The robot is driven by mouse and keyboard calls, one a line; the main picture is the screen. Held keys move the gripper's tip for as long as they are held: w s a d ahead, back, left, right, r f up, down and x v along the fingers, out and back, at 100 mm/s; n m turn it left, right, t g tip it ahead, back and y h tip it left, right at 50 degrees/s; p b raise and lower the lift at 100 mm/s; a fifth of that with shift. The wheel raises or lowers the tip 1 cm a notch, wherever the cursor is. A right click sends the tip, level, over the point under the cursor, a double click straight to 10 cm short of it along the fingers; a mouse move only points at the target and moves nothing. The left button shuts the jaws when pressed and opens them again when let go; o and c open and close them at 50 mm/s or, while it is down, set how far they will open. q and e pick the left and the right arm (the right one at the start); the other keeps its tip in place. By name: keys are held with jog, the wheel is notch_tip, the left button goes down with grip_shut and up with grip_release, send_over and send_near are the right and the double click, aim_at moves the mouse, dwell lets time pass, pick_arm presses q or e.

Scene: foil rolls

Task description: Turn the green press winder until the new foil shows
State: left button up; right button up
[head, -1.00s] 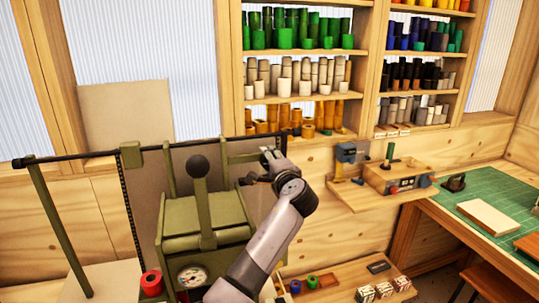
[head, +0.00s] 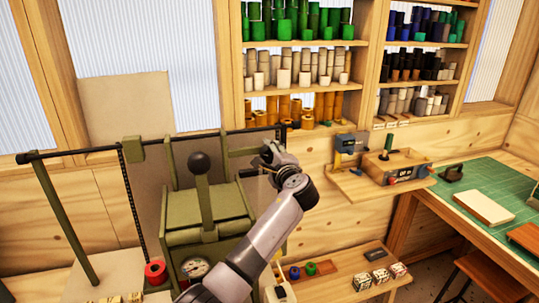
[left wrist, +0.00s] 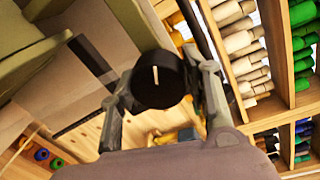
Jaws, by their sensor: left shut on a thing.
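The green press (head: 205,215) stands at the lower left in the head view, with a black-ball lever and a round gauge (head: 195,267) on its front. A greyish sheet hangs behind it from a dark rail. My left gripper (head: 268,155) is at the press's upper right, by a green bracket (head: 240,160). In the left wrist view, the fingers of my left gripper (left wrist: 163,82) are shut on a round black winder knob (left wrist: 158,80) with a white mark. The gripper and arm hide most of the winder in the head view. My right gripper is not in view.
Shelves (head: 300,88) of coloured rolls stand behind. A red roll (head: 155,272) sits left of the gauge. A low shelf with blue and green rolls (head: 310,268) and small blocks (head: 380,277) lies right of my arm. A green mat (head: 500,180) covers the right bench.

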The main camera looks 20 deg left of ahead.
pick_arm(q)
jog(key=shift+f, duration=0.1)
jog(key=o, duration=1.2)
jog(key=shift+d, duration=0.1)
jog(key=shift+c, duration=0.2)
jog(key=v, duration=1.2)
